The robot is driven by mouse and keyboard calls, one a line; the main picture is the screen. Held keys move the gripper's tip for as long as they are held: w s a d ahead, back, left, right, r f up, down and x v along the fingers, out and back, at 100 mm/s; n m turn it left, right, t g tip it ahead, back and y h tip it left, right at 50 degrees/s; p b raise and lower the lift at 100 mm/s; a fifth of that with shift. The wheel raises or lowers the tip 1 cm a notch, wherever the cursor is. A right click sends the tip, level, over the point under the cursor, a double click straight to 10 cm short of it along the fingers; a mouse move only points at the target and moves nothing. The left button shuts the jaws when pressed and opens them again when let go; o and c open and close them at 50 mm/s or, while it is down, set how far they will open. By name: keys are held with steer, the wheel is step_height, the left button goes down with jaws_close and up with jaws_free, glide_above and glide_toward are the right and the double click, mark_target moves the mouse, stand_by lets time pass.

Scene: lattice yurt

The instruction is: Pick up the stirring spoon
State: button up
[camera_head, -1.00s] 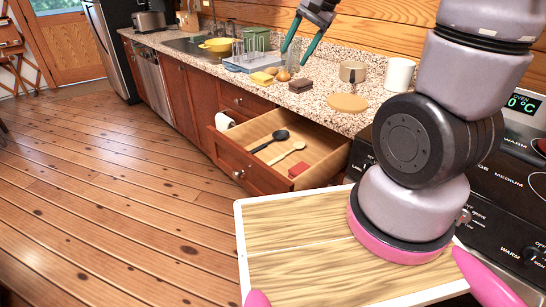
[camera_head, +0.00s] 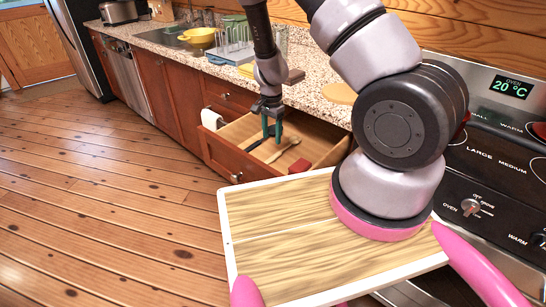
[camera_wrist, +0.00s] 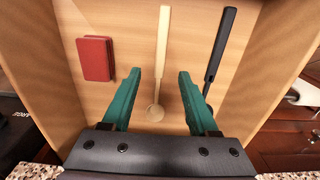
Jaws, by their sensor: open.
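The pale wooden stirring spoon (camera_wrist: 163,45) lies in the open drawer (camera_head: 228,160), with its round bowl near my gripper's palm in the wrist view. It also shows in the head view (camera_head: 288,147). My gripper (camera_wrist: 160,73) is open, its two teal fingers on either side of the spoon's lower handle and bowl in the wrist view. In the head view my gripper (camera_head: 272,137) points down over the drawer. I cannot tell how far the fingertips are above the spoon. Nothing is between the fingers in their grip.
A black spoon (camera_wrist: 221,45) lies parallel, close to the right finger, which partly hides it. A red box (camera_wrist: 95,58) lies to the left. The drawer walls stand on both sides. The speckled counter (camera_head: 312,100) is behind, with glasses (camera_head: 232,42) and a yellow bowl (camera_head: 200,38).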

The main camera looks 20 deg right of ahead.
mark_target(271, 159)
steer(key=f, duration=0.9)
steer(key=shift+a+f, duration=0.2)
steer(key=shift+f, duration=0.1)
jaws_close()
